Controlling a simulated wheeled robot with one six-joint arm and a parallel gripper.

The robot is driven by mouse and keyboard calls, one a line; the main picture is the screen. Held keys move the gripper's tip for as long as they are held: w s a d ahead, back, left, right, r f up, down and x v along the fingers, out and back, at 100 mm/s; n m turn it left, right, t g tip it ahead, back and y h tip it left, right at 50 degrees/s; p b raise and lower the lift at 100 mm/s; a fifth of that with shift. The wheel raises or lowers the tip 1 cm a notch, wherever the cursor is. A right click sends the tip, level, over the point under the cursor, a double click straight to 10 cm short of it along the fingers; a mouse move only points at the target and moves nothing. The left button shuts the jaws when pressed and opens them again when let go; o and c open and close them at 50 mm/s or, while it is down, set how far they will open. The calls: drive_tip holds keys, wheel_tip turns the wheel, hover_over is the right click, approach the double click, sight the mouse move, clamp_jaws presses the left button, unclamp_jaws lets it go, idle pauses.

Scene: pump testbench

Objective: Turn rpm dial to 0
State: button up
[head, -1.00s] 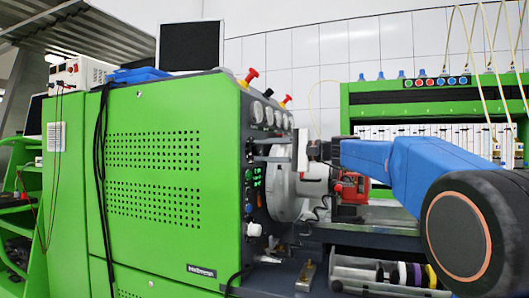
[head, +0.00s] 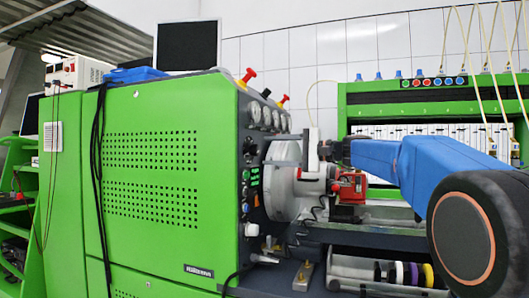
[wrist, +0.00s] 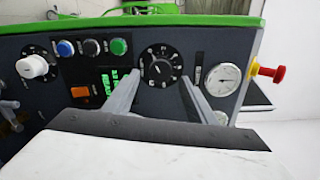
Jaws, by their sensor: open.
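In the wrist view a round black dial (wrist: 160,66) with white markings sits on the dark control panel (wrist: 222,50). I cannot read its label or setting. My gripper (wrist: 160,80) is open, with one grey finger on each side of the dial in the picture. Whether the fingers touch it I cannot tell. A white knob (wrist: 32,66) on a marked scale sits at the panel's left.
Blue, black and green buttons (wrist: 118,46), an orange switch (wrist: 80,91) and green displays (wrist: 109,82) lie left of the dial. A white gauge (wrist: 222,79) and red knob (wrist: 270,72) lie right. A red part (head: 352,188) sits on the bench below my arm.

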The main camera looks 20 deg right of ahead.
drive_tip(key=v, duration=1.3)
drive_tip(key=shift+s+d, duration=0.2)
drive_tip(key=s+a+f+n+g+h, duration=0.1)
drive_tip(key=s+a+f+h, duration=0.1)
drive_tip(key=s+a+f, duration=0.45)
drive_tip(key=s+a+f+g+h, duration=0.2)
drive_tip(key=s+f, duration=0.1)
drive_tip(key=f, duration=0.6)
drive_tip(key=s+a+f+n+g+h, duration=0.15)
drive_tip(key=s+a+f, duration=0.25)
drive_tip(key=f, duration=0.4)
drive_tip(key=s+d+f+n+h, duration=0.2)
drive_tip(key=s+f+n+h, duration=0.1)
drive_tip(key=s+f, duration=0.6)
drive_tip(key=s+d+f+n+g+h, duration=0.1)
drive_tip(key=s+d+f+n+h, duration=0.2)
drive_tip(key=s+f+h, duration=0.3)
drive_tip(key=s+f, duration=0.4)
drive_tip(key=f, duration=0.5)
drive_tip(key=shift+s+f, duration=0.25)
drive_tip(key=shift+f, duration=0.05)
drive_tip(key=shift+n, duration=0.25)
drive_tip(key=shift+c, duration=0.6)
